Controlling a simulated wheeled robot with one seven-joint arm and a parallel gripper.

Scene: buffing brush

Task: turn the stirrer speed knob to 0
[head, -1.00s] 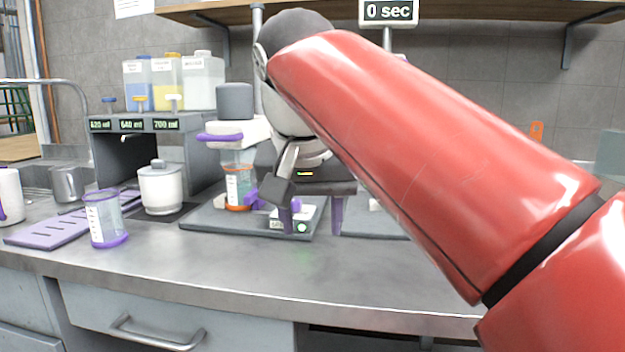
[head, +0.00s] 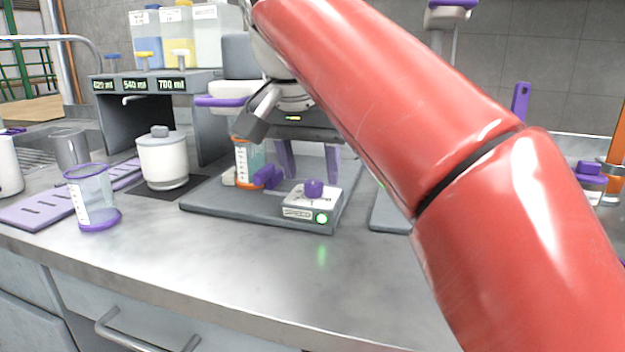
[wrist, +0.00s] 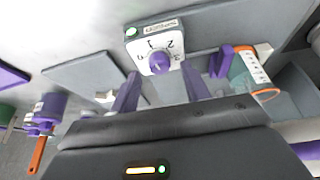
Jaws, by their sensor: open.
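The purple speed knob (head: 314,187) sits on a white box marked SPEED (head: 297,212), with a green lamp lit at its front. The box is at the front of the grey stirrer base (head: 215,207). In the wrist view, the knob (wrist: 160,62) is ringed by the numbers 0 to 3; its exact setting is too small to tell. My gripper (head: 309,174) is open, its two purple fingers pointing down behind the knob in the head view. In the wrist view, my gripper (wrist: 162,78) has its fingers apart, one toward each side of the knob, neither touching it.
A beaker with an orange rim (head: 246,165) and a purple clamp stand on the base, left of the box. A purple-rimmed beaker (head: 94,200) and a white lidded pot (head: 163,160) are further left. A second grey plate (head: 390,213) lies right. The counter front is clear.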

